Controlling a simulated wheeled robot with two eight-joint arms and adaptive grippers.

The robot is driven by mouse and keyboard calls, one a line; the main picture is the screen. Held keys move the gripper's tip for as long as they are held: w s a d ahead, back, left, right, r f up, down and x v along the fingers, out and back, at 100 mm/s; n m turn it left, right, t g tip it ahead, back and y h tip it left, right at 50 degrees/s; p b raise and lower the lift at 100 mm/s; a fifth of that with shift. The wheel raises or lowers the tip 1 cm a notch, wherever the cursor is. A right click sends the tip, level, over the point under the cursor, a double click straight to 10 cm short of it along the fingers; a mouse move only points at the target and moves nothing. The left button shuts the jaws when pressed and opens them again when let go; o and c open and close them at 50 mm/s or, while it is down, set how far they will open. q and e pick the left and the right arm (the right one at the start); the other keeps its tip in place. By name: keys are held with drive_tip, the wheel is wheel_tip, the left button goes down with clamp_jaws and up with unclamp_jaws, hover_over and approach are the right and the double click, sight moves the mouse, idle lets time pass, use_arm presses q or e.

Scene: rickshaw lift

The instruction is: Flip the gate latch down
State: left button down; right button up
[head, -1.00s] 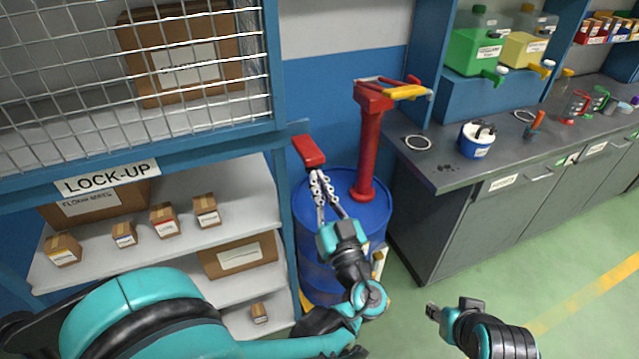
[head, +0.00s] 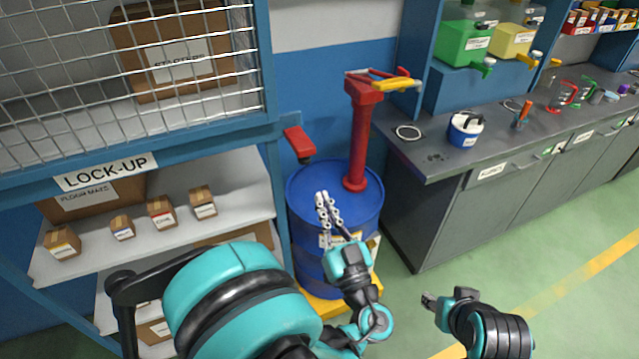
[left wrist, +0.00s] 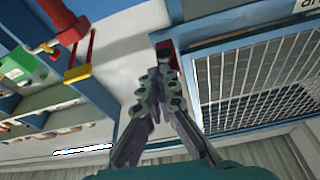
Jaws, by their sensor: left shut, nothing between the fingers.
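The gate latch, a red bar (head: 299,142), sits on the blue right-hand post of the lock-up cage in the head view. It slants out toward me, and I cannot tell its exact angle. In the left wrist view part of the red latch (left wrist: 174,58) shows just beyond my fingertips, partly hidden by them. My left gripper (head: 323,200) is shut and empty. In the head view its fingertips are below and right of the latch, with a visible gap. My right gripper (head: 428,299) is low at the right, far from the latch, too small to read its jaws.
A blue drum (head: 364,210) with a red hand pump (head: 361,130) stands right behind my left gripper. The mesh cage (head: 205,60) and shelves with boxes (head: 161,211) are at left. A grey workbench (head: 433,157) is at right. Green floor in front of it is clear.

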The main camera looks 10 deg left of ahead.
use_arm(q)
drive_tip(key=shift+s+d+f, duration=0.35)
drive_tip(key=shift+s+f, duration=0.3)
drive_tip(key=shift+f, duration=0.2)
drive_tip(key=a+f+m+g+h, duration=0.3)
drive_tip(key=a+f+g, duration=0.6)
drive_tip(key=a, duration=0.4)
drive_tip(key=s+d+f+m+g+h, duration=0.1)
drive_tip(key=s+d+m+g+h, duration=0.1)
drive_tip(key=s+h, duration=0.6)
drive_tip(key=shift+s+d+f, duration=0.2)
drive_tip(key=shift+s+d, duration=0.55)
drive_tip(key=shift+s, duration=0.4)
